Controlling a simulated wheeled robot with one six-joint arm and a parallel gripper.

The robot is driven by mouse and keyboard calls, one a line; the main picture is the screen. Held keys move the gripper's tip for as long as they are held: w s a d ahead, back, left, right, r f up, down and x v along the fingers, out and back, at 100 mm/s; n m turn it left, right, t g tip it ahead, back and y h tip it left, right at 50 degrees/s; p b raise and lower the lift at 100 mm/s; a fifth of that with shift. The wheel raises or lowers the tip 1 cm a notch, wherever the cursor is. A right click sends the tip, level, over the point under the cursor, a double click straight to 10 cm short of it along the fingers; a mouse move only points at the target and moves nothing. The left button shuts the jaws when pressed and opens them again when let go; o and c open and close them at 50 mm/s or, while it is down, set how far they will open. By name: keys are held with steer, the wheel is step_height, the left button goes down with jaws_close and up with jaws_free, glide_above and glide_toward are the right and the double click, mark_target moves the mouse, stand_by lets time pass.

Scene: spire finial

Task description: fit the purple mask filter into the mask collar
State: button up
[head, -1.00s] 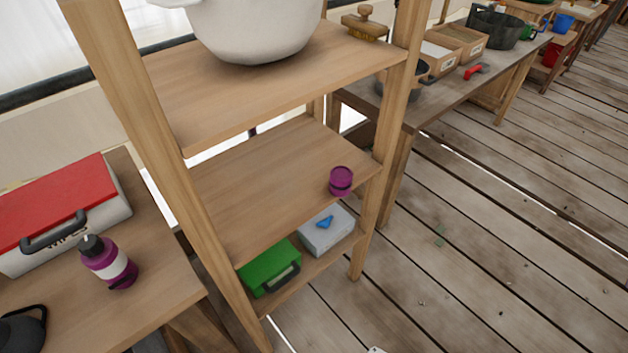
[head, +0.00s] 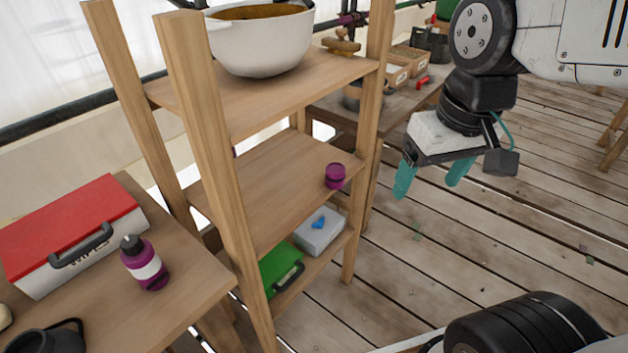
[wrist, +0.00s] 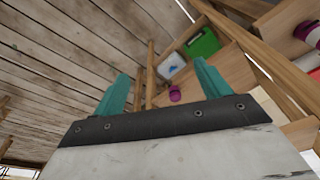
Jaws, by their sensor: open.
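The purple mask filter (head: 335,176) is a small round piece standing near the right end of the middle shelf in the head view. It also shows in the wrist view (wrist: 175,93), between and beyond the fingers. My gripper (head: 431,184) has two teal fingers that are apart, with nothing between them. It hangs in the air to the right of the shelf unit, clear of the filter. In the wrist view my gripper (wrist: 160,88) also shows open. I cannot make out the mask collar in these frames.
The wooden shelf unit (head: 206,160) has upright posts around the shelf. A white pot (head: 258,45) stands on the top shelf. A green case (head: 279,270) and a grey box (head: 318,232) sit below. A purple bottle (head: 144,263) and red-lidded box (head: 75,230) stand on the left table.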

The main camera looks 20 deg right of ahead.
steer(key=w+a+f+n, duration=0.15)
steer(key=w+f, duration=0.25)
steer(key=w, duration=0.9)
steer(key=t, duration=0.2)
glide_toward(336, 168)
step_height(336, 168, down, 2)
steer(key=shift+n+y, duration=0.3)
steer(key=shift+n, duration=0.05)
steer(key=x, duration=0.8)
steer(key=shift+w+d, duration=0.15)
steer(key=shift+w, duration=0.35)
steer(key=c, duration=1)
